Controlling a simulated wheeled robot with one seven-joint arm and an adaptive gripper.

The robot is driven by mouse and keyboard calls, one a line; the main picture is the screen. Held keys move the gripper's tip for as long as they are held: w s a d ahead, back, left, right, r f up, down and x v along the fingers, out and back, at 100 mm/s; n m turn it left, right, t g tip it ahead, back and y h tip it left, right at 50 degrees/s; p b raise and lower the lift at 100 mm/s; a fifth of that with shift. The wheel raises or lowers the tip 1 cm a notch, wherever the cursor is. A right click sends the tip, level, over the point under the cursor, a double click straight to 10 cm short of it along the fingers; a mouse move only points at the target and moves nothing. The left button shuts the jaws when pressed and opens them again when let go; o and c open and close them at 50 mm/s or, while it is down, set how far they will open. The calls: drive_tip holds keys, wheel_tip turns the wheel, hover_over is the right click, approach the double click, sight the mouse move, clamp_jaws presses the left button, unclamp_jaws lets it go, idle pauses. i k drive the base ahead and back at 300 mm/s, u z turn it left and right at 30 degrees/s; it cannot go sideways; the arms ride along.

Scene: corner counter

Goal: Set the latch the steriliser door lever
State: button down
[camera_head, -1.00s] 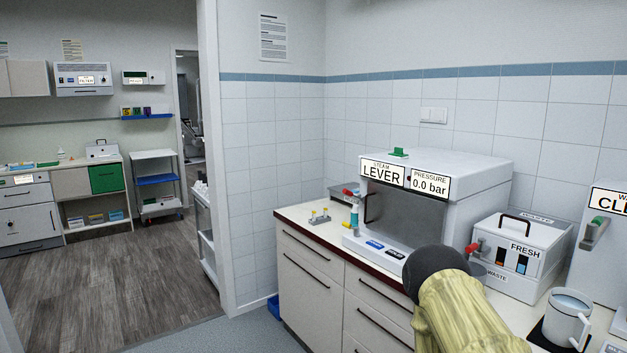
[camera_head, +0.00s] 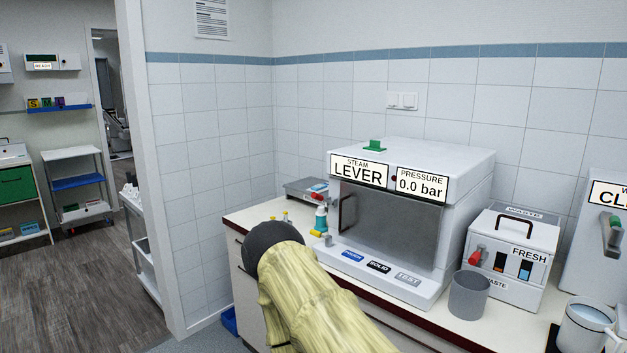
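The steriliser (camera_head: 462,190) is a white box on the corner counter, with signs reading "STEAM LEVER" and "PRESSURE 0.0 bar". Its dark grey door (camera_head: 395,232) looks shut. A black upright handle (camera_head: 343,214) is at the door's left edge. A red-tipped part (camera_head: 319,197) shows just left of the steriliser, above a small teal bottle-like item (camera_head: 321,219); I cannot tell whether the red part is the lever. My arm, pale yellow with a dark rounded end, rises from the bottom in front of the counter. My gripper's fingers are not visible.
A grey cup (camera_head: 468,295) stands right of the steriliser's front. A white box marked FRESH and WASTE (camera_head: 513,262) and a white jug (camera_head: 585,325) are further right. A flat grey device (camera_head: 305,188) sits behind left. Labelled buttons line the steriliser's front ledge.

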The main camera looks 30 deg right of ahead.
sight(317, 197)
drive_tip(key=z, duration=0.35)
drive_tip(key=i, duration=0.7)
drive_tip(key=z, duration=0.4)
